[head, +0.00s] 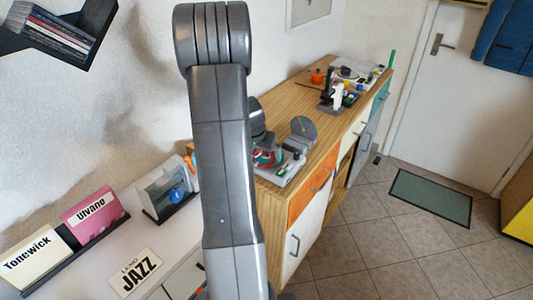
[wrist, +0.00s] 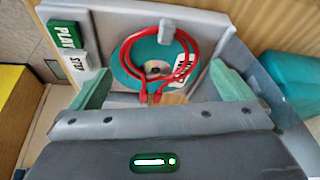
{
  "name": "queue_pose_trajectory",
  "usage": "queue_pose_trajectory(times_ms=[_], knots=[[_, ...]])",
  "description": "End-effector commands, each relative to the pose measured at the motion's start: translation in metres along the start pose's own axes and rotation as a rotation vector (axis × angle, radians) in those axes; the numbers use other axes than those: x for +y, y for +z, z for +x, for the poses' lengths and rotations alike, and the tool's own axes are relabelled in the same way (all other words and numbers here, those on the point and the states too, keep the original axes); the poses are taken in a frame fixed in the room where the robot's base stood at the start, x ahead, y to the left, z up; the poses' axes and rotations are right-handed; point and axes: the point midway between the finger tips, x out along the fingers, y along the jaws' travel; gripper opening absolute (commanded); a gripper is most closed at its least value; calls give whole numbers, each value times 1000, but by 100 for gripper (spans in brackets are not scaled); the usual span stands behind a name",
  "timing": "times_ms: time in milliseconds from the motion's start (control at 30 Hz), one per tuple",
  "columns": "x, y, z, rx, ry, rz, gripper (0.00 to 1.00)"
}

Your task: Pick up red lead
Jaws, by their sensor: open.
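The red lead (wrist: 187,52) lies in a loop over a teal disc (wrist: 128,60) on a grey player in the wrist view. Its two ends point toward my gripper. A small grey block touches the top of the loop. My gripper (wrist: 161,88) is open, its green fingertips on either side of the lead's near ends, with nothing held between them. In the head view a bit of the red lead (head: 266,158) shows on the player (head: 289,172), just right of my arm, which hides much of the gripper.
Green "PLAY" and white buttons (wrist: 80,63) sit at the player's left. Farther back are more devices (head: 338,93). Labelled cases (head: 90,212) stand at left.

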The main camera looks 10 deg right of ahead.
Motion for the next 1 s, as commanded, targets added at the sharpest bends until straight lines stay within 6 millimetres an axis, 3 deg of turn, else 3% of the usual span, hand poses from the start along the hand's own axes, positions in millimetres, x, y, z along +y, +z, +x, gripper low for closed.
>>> queue_pose_trajectory(times_ms=[133,367,400,633,867,1000], knots=[[0,0,10,-1,0,0,100],[0,0,12,0,-1,0,100],[0,0,12,0,-1,0,98],[0,0,11,0,-1,0,55],[0,0,11,1,-1,0,55],[0,-6,0,5,-2,2,55]])
